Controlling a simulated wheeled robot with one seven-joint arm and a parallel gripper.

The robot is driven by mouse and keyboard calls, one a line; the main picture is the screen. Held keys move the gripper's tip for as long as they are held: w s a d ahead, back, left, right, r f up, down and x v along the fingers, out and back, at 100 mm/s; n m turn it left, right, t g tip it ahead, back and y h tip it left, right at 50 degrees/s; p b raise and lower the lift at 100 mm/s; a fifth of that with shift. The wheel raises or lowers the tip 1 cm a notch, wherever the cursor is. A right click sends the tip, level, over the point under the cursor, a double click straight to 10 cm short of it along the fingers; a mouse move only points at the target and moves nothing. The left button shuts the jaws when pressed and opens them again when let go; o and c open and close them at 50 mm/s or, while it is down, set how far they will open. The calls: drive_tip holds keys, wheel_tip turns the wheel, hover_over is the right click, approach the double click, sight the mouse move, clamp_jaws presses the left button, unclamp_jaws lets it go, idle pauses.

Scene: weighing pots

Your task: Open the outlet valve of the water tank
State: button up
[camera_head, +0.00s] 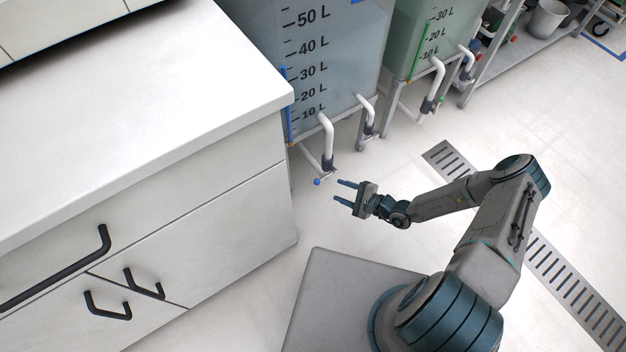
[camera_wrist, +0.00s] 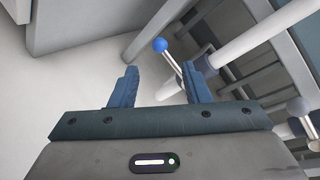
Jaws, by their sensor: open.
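The water tank (camera_head: 330,50) is a large translucent blue-grey box with litre marks, on a metal stand at the top middle of the head view. A white outlet pipe bends down at its front. The outlet valve lever with a blue ball knob (camera_head: 317,182) is low beside this pipe. In the wrist view the blue knob (camera_wrist: 160,45) and its metal lever (camera_wrist: 172,63) are beyond the fingertips, between them and nearer the right one. My gripper (camera_head: 342,191) is open and empty, just right of and slightly below the knob in the head view, apart from it.
A white cabinet (camera_head: 215,215) with dark handles stands left of the valve. A second outlet pipe (camera_head: 367,110) is to the right, and another knob (camera_wrist: 299,107) shows in the wrist view. A greenish tank (camera_head: 430,40) stands further right. The floor around my arm is clear.

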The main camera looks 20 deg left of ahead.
sight(315, 182)
drive_tip(key=b+x, duration=0.4)
drive_tip(key=x, duration=0.7)
drive_tip(key=shift+a+f, duration=0.1)
drive_tip(key=shift+w+a, duration=0.2)
drive_tip(key=shift+a, duration=0.3)
clamp_jaws()
